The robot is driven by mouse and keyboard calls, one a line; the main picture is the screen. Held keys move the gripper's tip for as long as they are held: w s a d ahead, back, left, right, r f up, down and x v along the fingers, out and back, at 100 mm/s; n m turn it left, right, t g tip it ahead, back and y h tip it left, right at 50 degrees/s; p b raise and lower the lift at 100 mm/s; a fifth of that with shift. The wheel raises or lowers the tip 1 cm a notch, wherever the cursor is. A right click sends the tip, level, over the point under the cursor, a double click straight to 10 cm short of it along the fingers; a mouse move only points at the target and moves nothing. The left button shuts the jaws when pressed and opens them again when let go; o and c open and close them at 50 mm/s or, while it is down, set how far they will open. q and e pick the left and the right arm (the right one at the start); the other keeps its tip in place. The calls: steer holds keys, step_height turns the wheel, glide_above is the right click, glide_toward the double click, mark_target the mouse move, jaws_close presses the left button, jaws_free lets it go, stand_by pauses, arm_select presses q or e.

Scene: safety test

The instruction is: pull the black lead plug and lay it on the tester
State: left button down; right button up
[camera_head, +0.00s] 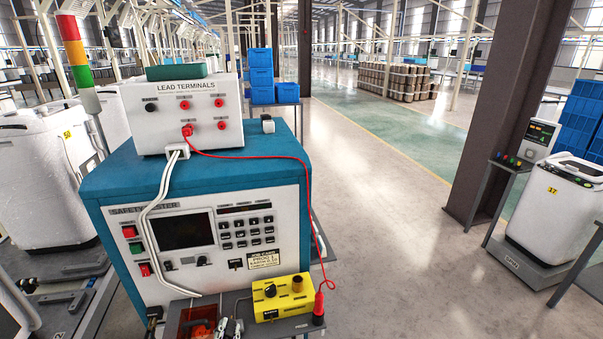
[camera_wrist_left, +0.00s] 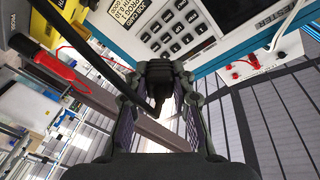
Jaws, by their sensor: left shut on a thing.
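The tester (camera_head: 190,180) is a blue and white cabinet with a screen and keypad, and its blue top is partly bare. The white LEAD TERMINALS box (camera_head: 187,120) stands on it, with a black terminal (camera_head: 150,106) and several red ones. A red lead plug (camera_head: 187,131) sits in a lower red terminal. My left gripper (camera_head: 229,328) is low in front of the tester, partly cut off. In the left wrist view it (camera_wrist_left: 160,98) is shut on the black lead plug (camera_wrist_left: 160,77), with a black lead (camera_wrist_left: 88,42) beside it. My right gripper is not in view.
A yellow box (camera_head: 281,297) with a black knob stands on the ledge before the tester. A red probe (camera_head: 319,304) stands to its right, with the red lead (camera_head: 309,195) hanging down to it.

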arm_select(q)
steer(key=n+p, duration=0.3)
steer(key=n, duration=0.3)
steer(key=shift+r+p, duration=0.2)
steer(key=shift+p, duration=0.2)
steer(key=shift+n+p, duration=0.3)
steer(key=shift+n, duration=0.4)
steer(key=shift+f+n, duration=0.2)
steer(key=shift+n, duration=0.4)
steer(key=shift+f, duration=0.15)
steer(key=b, duration=0.4)
steer(key=f+b, duration=0.1)
steer(key=b, duration=0.3)
steer(key=shift+d, duration=0.25)
steer(key=shift+a+r+b, duration=0.15)
steer(key=shift+r+b, duration=0.05)
steer(key=shift+b, duration=0.4)
steer(key=shift+a+r, duration=0.1)
steer(key=shift+r, duration=0.35)
steer(key=shift+a, duration=0.1)
